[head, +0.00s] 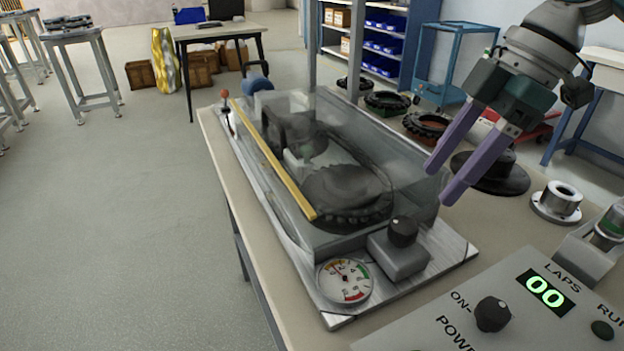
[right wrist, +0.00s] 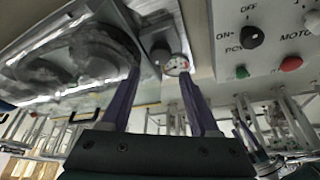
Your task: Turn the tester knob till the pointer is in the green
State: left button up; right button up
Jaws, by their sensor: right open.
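The tester knob (head: 403,231) is a black round knob on a grey block at the near right corner of the clear-covered tester (head: 330,195). In the right wrist view the knob (right wrist: 160,52) lies beyond the open fingers. The round dial (head: 344,282) sits left of the knob, with red and green bands at its edge. Its pointer appears to lean to the upper left, outside the green at the right. The dial also shows in the right wrist view (right wrist: 176,66). My right gripper (head: 440,183) is open and empty, above and apart from the knob. My left gripper is out of view.
A control panel (head: 450,325) with a black switch and a display reading 00 stands at the near right. A black disc part (head: 490,178) and a metal flanged ring (head: 557,203) lie on the bench. A yellow bar (head: 272,160) runs along the cover's left edge.

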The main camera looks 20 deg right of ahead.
aim_at(405, 225)
jog(key=b+x, duration=0.1)
jog(key=x, duration=0.8)
jog(key=shift+a+f, duration=0.2)
jog(key=shift+f, duration=0.1)
grip_shut()
